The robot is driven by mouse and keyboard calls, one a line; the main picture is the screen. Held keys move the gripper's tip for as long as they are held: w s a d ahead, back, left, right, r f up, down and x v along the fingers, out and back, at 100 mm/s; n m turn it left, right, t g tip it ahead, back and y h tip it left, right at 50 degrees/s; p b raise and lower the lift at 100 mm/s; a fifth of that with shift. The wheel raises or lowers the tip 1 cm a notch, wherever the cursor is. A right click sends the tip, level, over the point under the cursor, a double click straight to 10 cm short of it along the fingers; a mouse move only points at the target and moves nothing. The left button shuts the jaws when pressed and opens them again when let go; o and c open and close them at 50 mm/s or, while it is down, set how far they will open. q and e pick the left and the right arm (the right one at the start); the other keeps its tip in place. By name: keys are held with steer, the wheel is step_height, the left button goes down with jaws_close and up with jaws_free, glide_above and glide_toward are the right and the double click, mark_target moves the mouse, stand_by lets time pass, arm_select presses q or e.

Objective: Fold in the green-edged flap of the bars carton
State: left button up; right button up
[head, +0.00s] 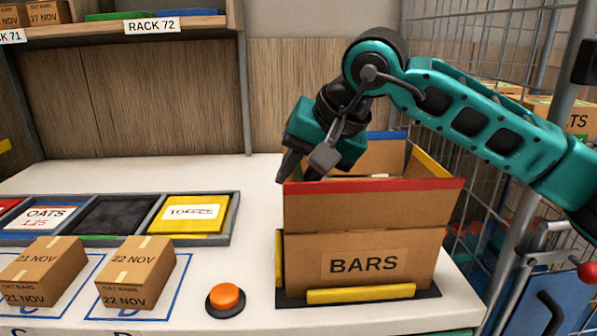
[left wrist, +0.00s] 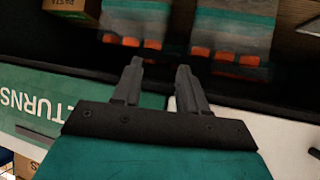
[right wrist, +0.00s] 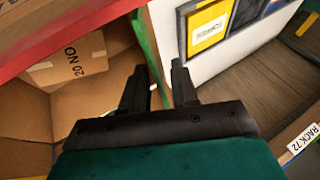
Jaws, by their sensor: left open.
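The bars carton (head: 362,262) stands at the right of the counter. Its red-edged front flap (head: 370,205), blue-edged back flap (head: 385,150) and yellow-edged right flap (head: 428,172) stand up. The green-edged flap (right wrist: 152,55) stands at the carton's left side in the right wrist view; the head view hides it. My right gripper (head: 300,172) is above the carton's left side, pointing down. In the right wrist view its fingers (right wrist: 158,68) are apart, with the green edge running between them; contact is unclear. My left gripper (left wrist: 158,66) is open and empty, away from the carton.
A box marked 20 NOV (right wrist: 68,62) lies inside the carton. Yellow blocks (head: 362,294) edge the carton's dark base. An orange button (head: 226,297), two small boxes (head: 137,272) and a tray row (head: 235,222) are to its left. A wire cage (head: 480,70) stands to the right.

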steer(key=p+v, duration=0.1)
steer(key=v, duration=1.2)
steer(key=shift+f, duration=0.1)
